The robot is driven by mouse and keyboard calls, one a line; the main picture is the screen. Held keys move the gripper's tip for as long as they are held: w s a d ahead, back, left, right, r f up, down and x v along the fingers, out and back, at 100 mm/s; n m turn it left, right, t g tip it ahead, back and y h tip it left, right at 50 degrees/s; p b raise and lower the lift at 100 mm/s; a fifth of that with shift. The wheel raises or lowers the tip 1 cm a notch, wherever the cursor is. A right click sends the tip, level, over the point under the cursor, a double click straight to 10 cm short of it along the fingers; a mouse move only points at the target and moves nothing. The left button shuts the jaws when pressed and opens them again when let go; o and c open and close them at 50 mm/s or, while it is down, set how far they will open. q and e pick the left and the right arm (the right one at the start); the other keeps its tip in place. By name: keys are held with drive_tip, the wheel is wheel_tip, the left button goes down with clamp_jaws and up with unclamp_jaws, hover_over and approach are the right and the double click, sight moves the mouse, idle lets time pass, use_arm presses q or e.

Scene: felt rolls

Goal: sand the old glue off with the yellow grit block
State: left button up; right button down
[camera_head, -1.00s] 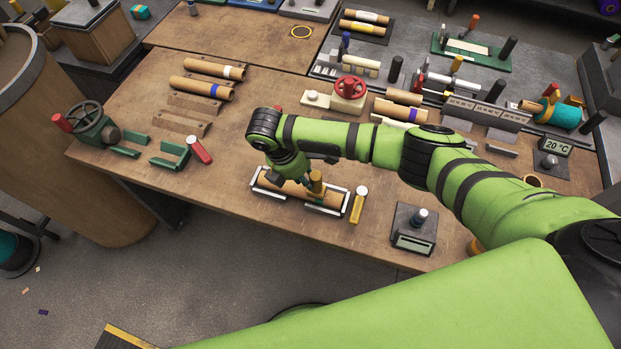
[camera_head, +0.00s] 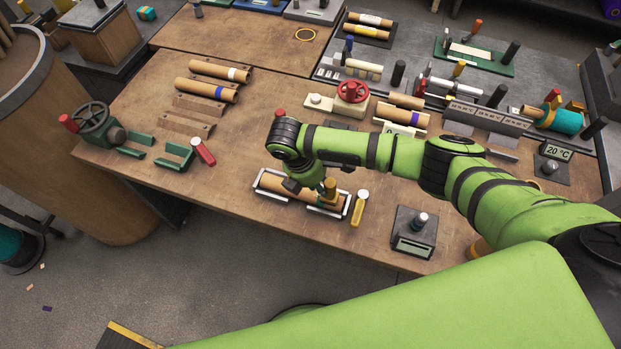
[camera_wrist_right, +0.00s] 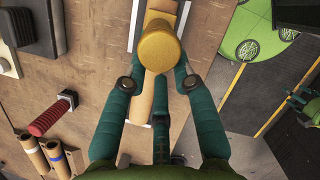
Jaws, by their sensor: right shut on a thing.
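My right gripper (camera_head: 320,188) is shut on the yellow grit block (camera_head: 330,187), which has a rounded yellow knob. The block also shows large between the teal fingers in the right wrist view (camera_wrist_right: 159,48). It sits over the right part of a brown roll (camera_head: 273,184) lying in a white-railed cradle (camera_head: 262,195). Gripper and block hide part of the roll. I cannot tell whether the block's underside touches the roll, and no old glue can be made out. My left gripper is not in view.
A yellow tool with a white end (camera_head: 359,208) lies just right of the cradle. A grey device with a knob (camera_head: 413,233) stands farther right. A red-handled tool (camera_head: 203,152) lies to the left. The table's front edge is close; bare wood lies left of the cradle.

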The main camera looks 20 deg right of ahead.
idle(0.4)
drive_tip(key=w+a+b, duration=0.1)
drive_tip(key=w+a, duration=0.1)
drive_tip(key=a, duration=0.1)
drive_tip(key=shift+f+b, duration=0.1)
drive_tip(key=shift+b, duration=0.25)
idle(0.4)
drive_tip(key=shift+s+r+p, duration=0.1)
drive_tip(key=shift+r+p, duration=0.7)
drive_tip(key=shift+p, duration=0.05)
drive_tip(key=shift+r, duration=0.1)
drive_tip(key=shift+s+d+v, duration=0.1)
drive_tip(key=shift+d+v, duration=0.05)
drive_tip(key=shift+v, duration=0.65)
drive_tip(key=shift+s+d+v, duration=0.1)
drive_tip(key=shift+d+v, duration=0.1)
drive_tip(key=shift+v, duration=0.55)
drive_tip(key=shift+s+d+v, duration=0.1)
drive_tip(key=shift+d+v, duration=0.05)
drive_tip(key=shift+v, duration=0.65)
